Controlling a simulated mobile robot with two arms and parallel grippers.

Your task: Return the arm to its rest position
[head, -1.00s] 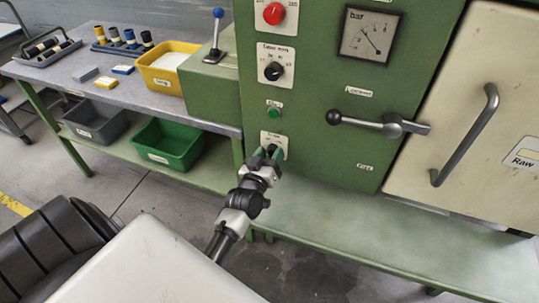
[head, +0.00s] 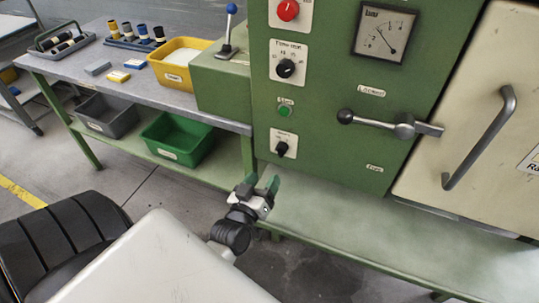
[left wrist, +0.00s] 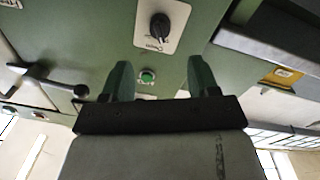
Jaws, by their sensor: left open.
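My left gripper (head: 258,184) is in the lower middle of the head view, in front of the green machine and just above its lower shelf. Its two green fingers are apart with nothing between them. They also show in the left wrist view (left wrist: 159,80), with the green machine panel beyond. The lower black knob (head: 281,149) on the panel is above the gripper and apart from it. My right gripper is not in view.
The machine (head: 330,100) carries a lever handle (head: 403,126), a green button (head: 285,111) and a gauge. At left, a table (head: 150,103) holds a yellow bin (head: 180,82); a green bin (head: 178,140) sits below. The machine's lower shelf (head: 360,220) is bare.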

